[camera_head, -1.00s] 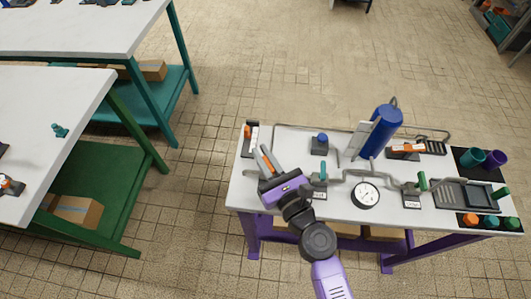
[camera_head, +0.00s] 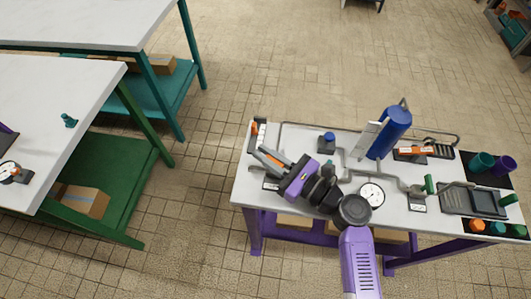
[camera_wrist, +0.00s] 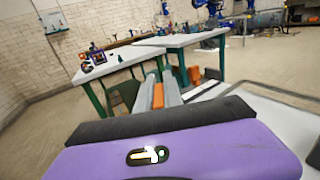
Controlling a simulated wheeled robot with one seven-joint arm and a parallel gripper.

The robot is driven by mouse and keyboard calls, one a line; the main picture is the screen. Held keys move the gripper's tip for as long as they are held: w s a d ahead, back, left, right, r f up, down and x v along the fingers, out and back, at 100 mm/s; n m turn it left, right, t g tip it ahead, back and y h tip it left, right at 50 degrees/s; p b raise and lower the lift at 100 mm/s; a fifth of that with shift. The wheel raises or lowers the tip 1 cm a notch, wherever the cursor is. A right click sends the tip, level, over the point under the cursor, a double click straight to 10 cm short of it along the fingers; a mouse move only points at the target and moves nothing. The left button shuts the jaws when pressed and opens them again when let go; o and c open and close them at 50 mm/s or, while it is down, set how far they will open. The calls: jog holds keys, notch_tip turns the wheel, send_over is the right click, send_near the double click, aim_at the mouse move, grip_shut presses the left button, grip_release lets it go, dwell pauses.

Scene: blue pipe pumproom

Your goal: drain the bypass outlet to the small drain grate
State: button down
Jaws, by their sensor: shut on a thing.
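My gripper (camera_head: 266,157) is over the left part of the purple-legged table (camera_head: 300,135), its fingers pointing up-left. It is shut on an orange bar (camera_head: 275,161), which also shows between the grey fingers in the wrist view (camera_wrist: 158,95). I cannot tell what the bar belongs to; a labelled base (camera_head: 271,186) shows just below it. The small drain grate seems to be the narrow slotted one (camera_head: 440,149) at the back right. A larger slotted tray (camera_head: 458,200) lies at the right. Which pipe end is the bypass outlet I cannot tell.
A blue tank (camera_head: 394,130), a gauge (camera_head: 371,194), a green-handled valve (camera_head: 429,185) and an orange-handled one (camera_head: 416,151) stand on the table. An orange-topped piece (camera_head: 259,131) is just behind my fingers. Cups (camera_head: 481,161) stand far right. Floor is clear left of the table.

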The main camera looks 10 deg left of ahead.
jog(key=c, duration=1.5)
grip_release()
notch_tip(320, 180, up, 20)
jog(key=p, duration=0.3)
jog(key=shift+a, duration=0.1)
